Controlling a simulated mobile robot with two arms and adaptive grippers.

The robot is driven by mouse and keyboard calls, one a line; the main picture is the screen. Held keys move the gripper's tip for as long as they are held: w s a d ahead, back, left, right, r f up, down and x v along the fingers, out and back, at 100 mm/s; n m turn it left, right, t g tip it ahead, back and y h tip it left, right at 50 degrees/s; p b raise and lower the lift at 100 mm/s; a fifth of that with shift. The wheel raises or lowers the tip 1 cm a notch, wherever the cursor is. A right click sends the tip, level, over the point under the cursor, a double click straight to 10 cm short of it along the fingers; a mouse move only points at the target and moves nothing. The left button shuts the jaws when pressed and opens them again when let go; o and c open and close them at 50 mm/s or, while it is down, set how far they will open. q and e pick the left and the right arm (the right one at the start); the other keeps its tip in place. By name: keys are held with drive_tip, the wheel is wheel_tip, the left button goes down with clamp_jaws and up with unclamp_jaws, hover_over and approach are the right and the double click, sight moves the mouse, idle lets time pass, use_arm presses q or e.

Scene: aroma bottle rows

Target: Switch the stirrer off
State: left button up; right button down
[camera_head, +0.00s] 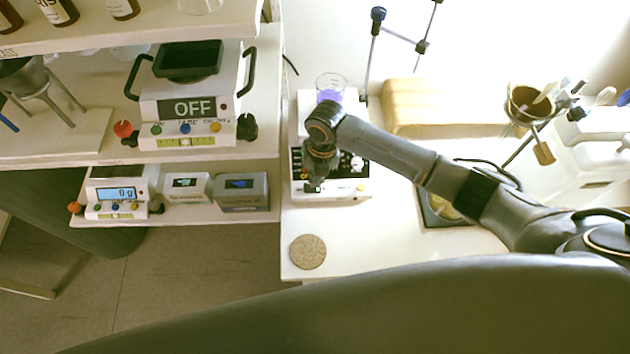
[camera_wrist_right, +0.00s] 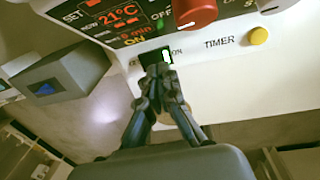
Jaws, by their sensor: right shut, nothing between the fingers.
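The stirrer (camera_head: 345,190) is a white box on the bench, with a beaker of purple liquid (camera_head: 330,92) at its back. My right gripper (camera_head: 315,183) is in front of its panel and hides part of it. In the right wrist view, the stirrer's dark panel (camera_wrist_right: 85,17) shows a lit red 21°C. The power switch (camera_wrist_right: 165,56) has a white mark, with "ON" printed beside it. My right gripper (camera_wrist_right: 160,72) is shut and empty, its fingertips at the switch's lower edge; whether they touch cannot be told. My left gripper is out of view.
A red knob (camera_wrist_right: 195,12) and a yellow button (camera_wrist_right: 258,36) sit near the switch. A grey box (camera_head: 242,191) stands left of the stirrer, on the lower shelf. A round cork mat (camera_head: 307,251) lies near the bench's front edge, with bare bench around it.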

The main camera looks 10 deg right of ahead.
sight(320, 189)
wheel_tip(320, 189, up, 10)
drive_tip(key=d, duration=0.1)
drive_tip(key=shift+f, duration=0.2)
